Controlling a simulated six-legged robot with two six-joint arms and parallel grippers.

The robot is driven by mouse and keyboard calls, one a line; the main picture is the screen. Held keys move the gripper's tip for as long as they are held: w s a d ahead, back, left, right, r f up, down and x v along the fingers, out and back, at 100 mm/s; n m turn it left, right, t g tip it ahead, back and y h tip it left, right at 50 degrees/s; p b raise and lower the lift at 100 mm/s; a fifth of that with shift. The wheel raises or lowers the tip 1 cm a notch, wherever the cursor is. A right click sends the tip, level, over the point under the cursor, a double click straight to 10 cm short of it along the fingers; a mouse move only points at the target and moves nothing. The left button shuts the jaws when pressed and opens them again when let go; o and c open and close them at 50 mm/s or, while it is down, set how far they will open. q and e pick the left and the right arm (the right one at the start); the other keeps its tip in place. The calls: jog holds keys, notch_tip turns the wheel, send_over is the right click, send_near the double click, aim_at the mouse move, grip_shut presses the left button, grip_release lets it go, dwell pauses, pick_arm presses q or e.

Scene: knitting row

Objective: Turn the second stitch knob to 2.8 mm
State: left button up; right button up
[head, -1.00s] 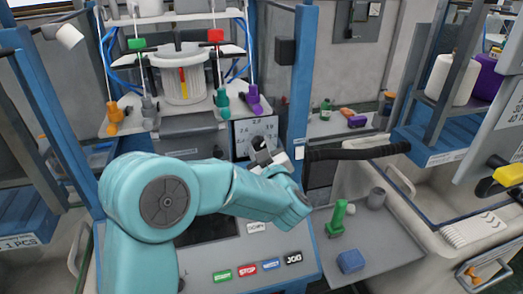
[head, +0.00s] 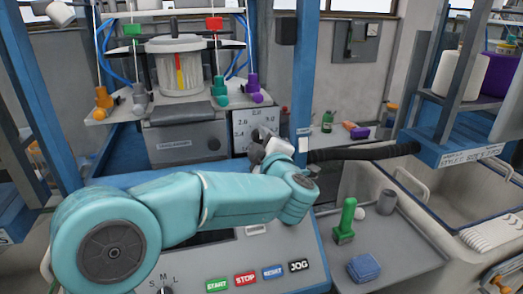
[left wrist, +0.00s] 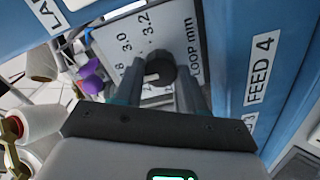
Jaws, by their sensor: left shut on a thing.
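The stitch knob (left wrist: 161,68) is a round dark grey knob on a white dial plate, which also shows in the head view (head: 241,122). The plate reads 3.0, 3.2, a partly cut "8" and "LOOP mm". A pale mark on the knob faces the lower left in the left wrist view; the number it meets is unclear. My left gripper (left wrist: 160,78) is shut on this knob, one finger on each side. In the head view the gripper (head: 259,146) covers the lower part of the plate. My right gripper is not in view.
A console with START, STOP, RESET and JOG buttons (head: 245,279) lies below my arm. A blue upright (head: 303,75) stands right of the dial.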

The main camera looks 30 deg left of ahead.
pick_arm(q)
jog(key=shift+r+n, duration=0.1)
jog(key=shift+n, duration=0.2)
jog(key=o, duration=1.1)
jog(key=shift+a, duration=0.1)
jog(key=shift+c, duration=0.2)
jog(key=shift+s+d, duration=0.2)
jog(key=shift+d, duration=0.2)
jog(key=b+v, duration=0.2)
jog(key=v, duration=1.3)
jog(key=shift+s+b, duration=0.2)
jog(key=shift+b, duration=0.1)
jog(key=shift+d, duration=0.2)
